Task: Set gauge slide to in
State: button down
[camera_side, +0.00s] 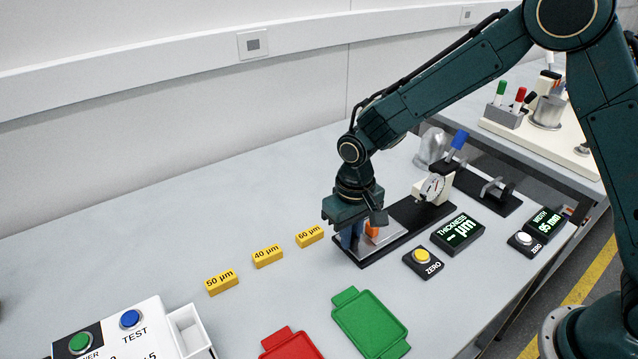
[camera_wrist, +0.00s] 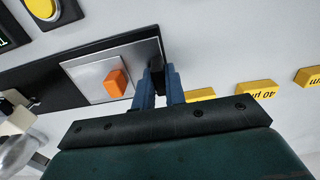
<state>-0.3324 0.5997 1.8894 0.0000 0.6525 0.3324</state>
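The gauge slide is a bright metal plate (camera_wrist: 88,80) on a long black base (camera_side: 408,213), carrying an orange block (camera_wrist: 117,83). In the side view the orange block (camera_side: 372,229) shows just right of my fingers. A dark handle (camera_wrist: 157,72) stands at the plate's end near my gripper. My gripper (camera_wrist: 163,76) points down there, its two blue fingers close together on either side of the handle, appearing to clasp it. In the side view my gripper (camera_side: 350,240) hides the handle. The slide's plate is at the base's near-left end, away from the dial gauge (camera_side: 433,187).
Right of the base are a thickness display (camera_side: 458,232) showing a dash and a yellow zero button (camera_side: 422,256). Yellow labelled blocks (camera_side: 268,256) lie left. Green (camera_side: 370,323) and red (camera_side: 289,345) trays lie in front. A width display (camera_side: 546,221) stands farther right.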

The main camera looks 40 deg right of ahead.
aim_at(391, 222)
jog(key=d, duration=1.1)
jog(key=shift+d, duration=0.3)
jog(key=c, duration=1.4)
grip_release()
jog(key=shift+c, duration=0.2)
jog(key=shift+a+r, duration=0.1)
jog(key=shift+r, duration=0.05)
jog(key=shift+r, duration=0.25)
notch_tip(391, 222, up, 13)
